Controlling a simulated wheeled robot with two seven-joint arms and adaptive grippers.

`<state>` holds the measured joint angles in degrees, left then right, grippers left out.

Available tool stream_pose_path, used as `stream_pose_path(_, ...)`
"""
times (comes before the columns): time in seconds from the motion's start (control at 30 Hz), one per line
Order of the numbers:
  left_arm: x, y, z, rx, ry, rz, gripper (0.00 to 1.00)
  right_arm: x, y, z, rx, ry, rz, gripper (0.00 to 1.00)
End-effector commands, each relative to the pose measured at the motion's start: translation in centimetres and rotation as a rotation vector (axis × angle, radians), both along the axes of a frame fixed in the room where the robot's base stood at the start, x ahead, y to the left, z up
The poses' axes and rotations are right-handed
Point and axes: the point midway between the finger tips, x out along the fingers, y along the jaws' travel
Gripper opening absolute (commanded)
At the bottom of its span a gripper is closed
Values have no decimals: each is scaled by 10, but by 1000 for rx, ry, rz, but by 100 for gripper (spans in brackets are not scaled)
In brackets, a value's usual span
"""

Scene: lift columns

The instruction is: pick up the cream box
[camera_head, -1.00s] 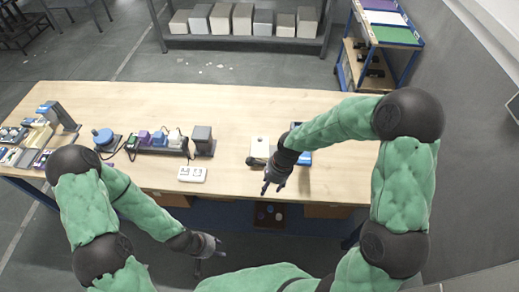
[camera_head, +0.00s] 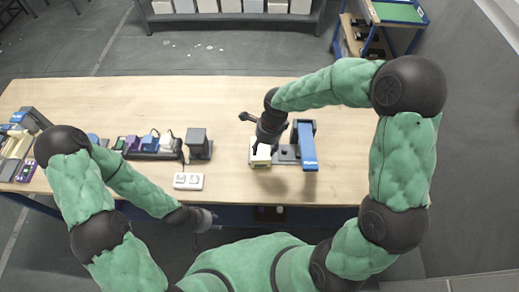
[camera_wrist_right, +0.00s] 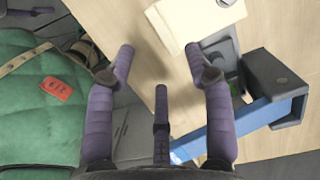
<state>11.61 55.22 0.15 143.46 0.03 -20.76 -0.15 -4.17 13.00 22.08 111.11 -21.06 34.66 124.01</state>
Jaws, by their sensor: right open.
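The cream box (camera_head: 261,157) is a small pale block on the wooden table, just right of centre in the head view. It also shows at the top of the right wrist view (camera_wrist_right: 190,22). My right gripper (camera_head: 262,144) is over the box and hides part of it in the head view. In the wrist view its purple fingers (camera_wrist_right: 160,62) are spread and empty, with the box beyond the right fingertip. My left gripper (camera_head: 208,219) hangs low in front of the table's near edge, away from the box; its fingers are too small to judge.
A blue-topped dark fixture (camera_head: 307,147) stands close on the box's right. A white socket block (camera_head: 188,181) lies to the left, with a dark box (camera_head: 198,143) and a row of plugs (camera_head: 150,145) behind. The table's right side (camera_head: 350,150) is clear.

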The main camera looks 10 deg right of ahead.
Motion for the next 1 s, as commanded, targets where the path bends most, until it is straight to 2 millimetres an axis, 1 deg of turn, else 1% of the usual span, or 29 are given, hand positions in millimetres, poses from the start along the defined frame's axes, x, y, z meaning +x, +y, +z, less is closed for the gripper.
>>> stream_pose_path(0.03, 0, 0, -2, 0, 0, 0, 40, 0, 1, -8, -1, 1, 0, 53)
stream_pose_path(0.1, 0, 0, -2, 0, 0, 0, 40, 0, 2, -16, -1, 2, 0, 53)
stream_pose_path(0.27, 0, 0, -3, 0, 0, 0, 40, 1, 3, -24, 1, 0, 0, 53)
stream_pose_path(0.33, 0, 0, -3, 0, -1, 0, 40, 0, 3, -30, -1, 2, 0, 53)
stream_pose_path(0.6, 0, 0, -7, 0, -1, 0, 40, 0, 6, -66, 0, 1, 1, 53)
stream_pose_path(0.73, 0, 0, -7, 0, -1, 0, 40, 0, 7, -74, 0, 0, -1, 53)
stream_pose_path(0.97, 0, 0, -7, 0, -1, 0, 40, 0, 8, -74, 1, -1, 0, 53)
stream_pose_path(1.0, 0, 0, -7, 0, -1, 0, 40, 0, 8, -74, 1, -1, 0, 42)
